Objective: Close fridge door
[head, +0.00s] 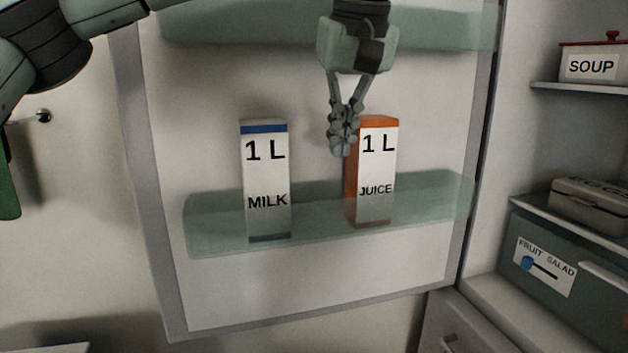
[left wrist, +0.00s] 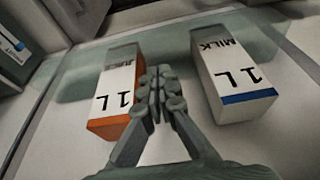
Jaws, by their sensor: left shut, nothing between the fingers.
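The fridge door (head: 310,285) stands open in the head view, its inner side facing me. Its hinge side is at the right, next to the fridge interior. A milk carton (head: 266,180) and an orange-topped juice carton (head: 378,175) stand in the door's translucent shelf (head: 320,215). My left gripper (head: 342,145) is shut and empty, in front of the door and just left of the juice carton's upper part. In the left wrist view, its fingertips (left wrist: 158,95) show between the juice carton (left wrist: 115,95) and the milk carton (left wrist: 230,75). Whether it touches a carton I cannot tell. My right gripper is not seen.
The fridge interior at the right holds a soup pot (head: 592,62) on an upper shelf, a grey box (head: 592,205) and a fruit salad drawer (head: 545,268). A second translucent door shelf (head: 230,28) is above the cartons. A cabinet (head: 455,325) is below.

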